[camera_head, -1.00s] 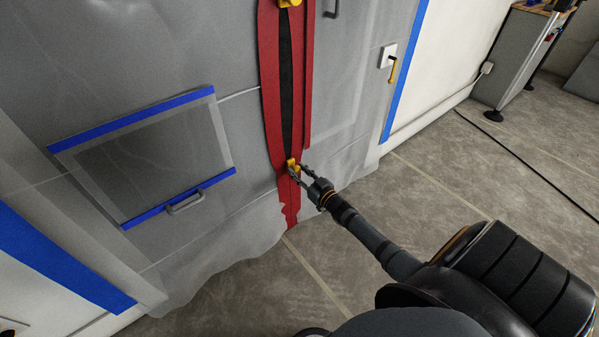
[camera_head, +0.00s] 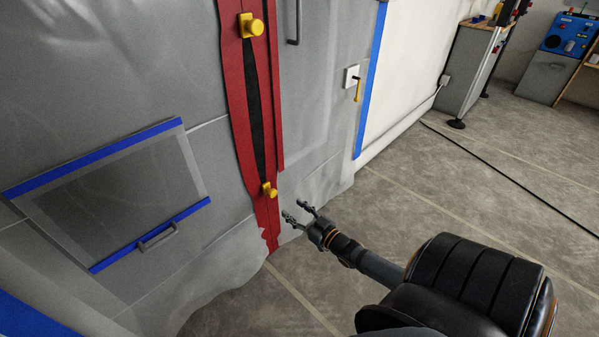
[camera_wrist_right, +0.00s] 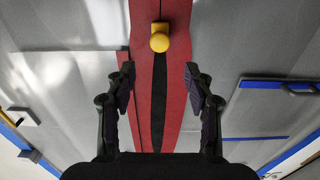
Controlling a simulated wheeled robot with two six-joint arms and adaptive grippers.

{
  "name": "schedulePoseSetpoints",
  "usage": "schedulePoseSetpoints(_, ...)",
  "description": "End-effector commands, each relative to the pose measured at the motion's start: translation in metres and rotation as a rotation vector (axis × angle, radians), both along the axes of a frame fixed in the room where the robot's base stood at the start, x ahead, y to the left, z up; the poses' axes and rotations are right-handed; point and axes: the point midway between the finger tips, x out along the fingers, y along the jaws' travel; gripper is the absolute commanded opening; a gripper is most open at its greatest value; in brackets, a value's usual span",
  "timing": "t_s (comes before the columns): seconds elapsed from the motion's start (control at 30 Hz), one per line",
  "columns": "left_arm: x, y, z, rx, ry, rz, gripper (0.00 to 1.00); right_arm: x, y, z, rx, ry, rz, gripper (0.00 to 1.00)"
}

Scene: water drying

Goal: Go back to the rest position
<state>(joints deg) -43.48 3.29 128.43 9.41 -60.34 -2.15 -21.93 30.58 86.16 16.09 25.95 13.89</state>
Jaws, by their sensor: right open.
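My right gripper (camera_head: 300,213) is open and empty in the head view, a little right of the lower yellow zipper pull (camera_head: 269,189) and apart from it. The red zipper strip (camera_head: 236,105) runs down the grey plastic sheet, with a dark, narrow lens-shaped gap between its halves. An upper yellow knob (camera_head: 251,26) sits near the top of the strip. In the right wrist view the open fingers (camera_wrist_right: 160,88) stand on either side of the red strip (camera_wrist_right: 178,75), with a yellow knob (camera_wrist_right: 159,42) beyond them. My left gripper is not in view.
A blue-taped panel (camera_head: 118,195) with a grey handle (camera_head: 158,237) is at the left. A wall plate with a yellow lever (camera_head: 358,88) is to the right. A black cable (camera_head: 500,172) crosses the floor. A grey cabinet (camera_head: 470,70) stands at the back. The floor (camera_head: 400,195) beside the arm is mostly clear.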

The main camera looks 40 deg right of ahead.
Motion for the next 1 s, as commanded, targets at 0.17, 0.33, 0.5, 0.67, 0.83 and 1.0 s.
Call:
schedulePoseSetpoints(0.17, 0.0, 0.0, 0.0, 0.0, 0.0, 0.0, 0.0, -0.02, -0.002, 0.0, -0.001, 0.0, 0.001, 0.53)
schedulePoseSetpoints(0.33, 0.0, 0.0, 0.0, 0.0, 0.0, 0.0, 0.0, -0.022, -0.002, 0.0, -0.001, -0.001, 0.0, 0.53)
schedulePoseSetpoints(0.5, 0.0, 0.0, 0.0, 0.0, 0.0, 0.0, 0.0, -0.022, -0.002, 0.0, -0.001, -0.001, 0.0, 0.53)
schedulePoseSetpoints(0.67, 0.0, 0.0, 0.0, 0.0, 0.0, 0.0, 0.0, -0.022, -0.002, 0.0, -0.001, 0.0, 0.0, 0.53)
schedulePoseSetpoints(0.83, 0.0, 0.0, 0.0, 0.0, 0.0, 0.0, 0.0, -0.025, 0.009, -0.008, 0.008, 0.043, -0.003, 0.53)
schedulePoseSetpoints(1.0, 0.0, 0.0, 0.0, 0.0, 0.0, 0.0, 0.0, -0.054, 0.073, -0.057, 0.028, 0.349, -0.006, 0.53)
